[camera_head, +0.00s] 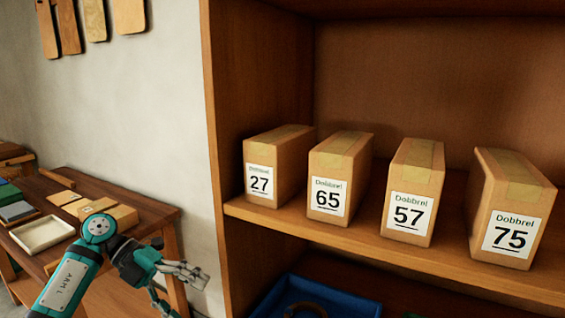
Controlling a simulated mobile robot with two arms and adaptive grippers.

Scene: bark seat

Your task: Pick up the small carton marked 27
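The small carton marked 27 (277,166) is a brown taped box with a white label. It stands upright at the left end of the wooden shelf (375,247), close to the shelf unit's left side wall. My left gripper (196,275) is in front of the shelf unit, lower and to the left of the carton, and apart from it. No object shows in it; its fingers are too small and overlapped to tell open from shut. My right gripper is not in view.
Cartons marked 65 (338,165), 57 (415,180) and 75 (508,205) stand to the right with narrow gaps. A blue bin (335,292) sits below the shelf. A wooden workbench (150,212) with a pale tray (42,233) is at left.

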